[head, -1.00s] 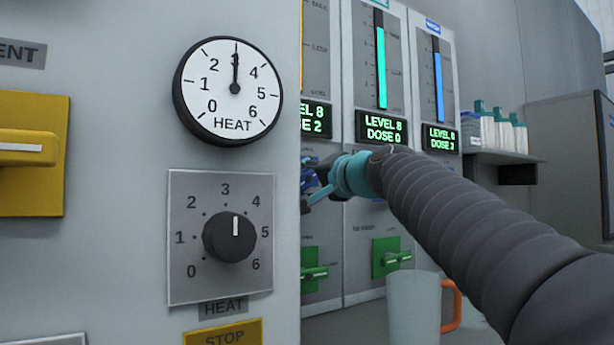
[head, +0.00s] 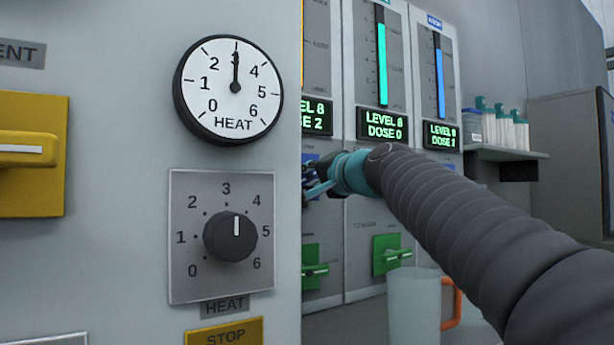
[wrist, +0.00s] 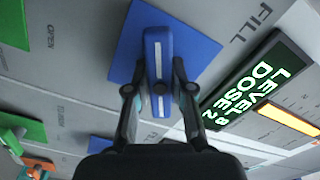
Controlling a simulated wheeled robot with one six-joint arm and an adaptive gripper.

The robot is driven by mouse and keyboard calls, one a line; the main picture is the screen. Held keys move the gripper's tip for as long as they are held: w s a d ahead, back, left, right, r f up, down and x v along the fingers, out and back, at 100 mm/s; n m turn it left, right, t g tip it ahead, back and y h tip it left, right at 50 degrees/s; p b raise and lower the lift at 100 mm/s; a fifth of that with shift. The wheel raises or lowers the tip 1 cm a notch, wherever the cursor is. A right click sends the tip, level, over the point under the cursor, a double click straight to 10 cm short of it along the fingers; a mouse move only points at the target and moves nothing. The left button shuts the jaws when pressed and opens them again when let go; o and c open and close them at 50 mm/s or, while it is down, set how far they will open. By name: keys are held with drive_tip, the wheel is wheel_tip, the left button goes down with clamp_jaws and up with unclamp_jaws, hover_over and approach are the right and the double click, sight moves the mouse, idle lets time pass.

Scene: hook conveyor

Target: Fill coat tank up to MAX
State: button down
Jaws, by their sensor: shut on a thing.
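My gripper (wrist: 160,92) is shut on a blue lever (wrist: 158,62) in the wrist view. The lever sits on a blue square plate (wrist: 195,48) marked FILL. Beside it a green display (wrist: 254,88) reads LEVEL 8, DOSE 2, and a lit yellow-orange gauge bar (wrist: 290,118) shows partly. In the head view my gripper (head: 314,183) is at the left panel, largely hidden by my arm and the cabinet. That panel's display (head: 316,116) is cut off by the cabinet edge. No MAX mark is readable.
The near cabinet carries a HEAT dial (head: 228,90) at 3, a HEAT knob (head: 230,237) and a yellow switch (head: 35,152). Green levers (head: 392,255) sit low on the panels. A jug with an orange handle (head: 415,310) stands below. Bottles (head: 498,128) stand on a right shelf.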

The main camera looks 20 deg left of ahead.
drive_tip(key=m+p, duration=0.1)
drive_tip(key=m, duration=0.2)
drive_tip(key=shift+p, duration=0.4)
drive_tip(key=shift+m+p, duration=0.4)
drive_tip(key=shift+m, duration=0.6)
drive_tip(key=c, duration=1)
unclamp_jaws()
drive_tip(key=v, duration=1.2)
